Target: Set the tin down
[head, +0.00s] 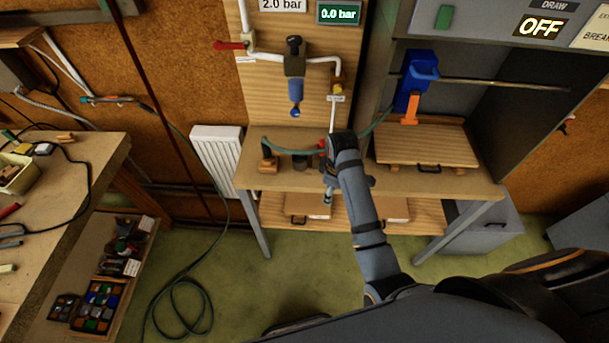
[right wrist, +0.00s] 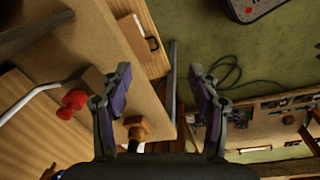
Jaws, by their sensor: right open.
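No object in view is clearly recognisable as the tin. A small dark grey cylinder (head: 300,161) stands on the bench left of my right arm and could be it, but it is too small to tell. My right gripper (head: 328,196) points down at the bench's front edge in the head view, and the arm hides part of the bench behind it. In the right wrist view the gripper (right wrist: 160,72) has its fingers wide apart with nothing between them. My left gripper is not in view.
The bench (head: 350,182) carries a wooden stand (head: 268,157), a red piece (head: 322,147) and a wooden board (head: 425,150) with a handle. A lower shelf (head: 272,212) lies beneath it. A side table (head: 70,185) stands left. A hose (head: 180,290) coils on the floor.

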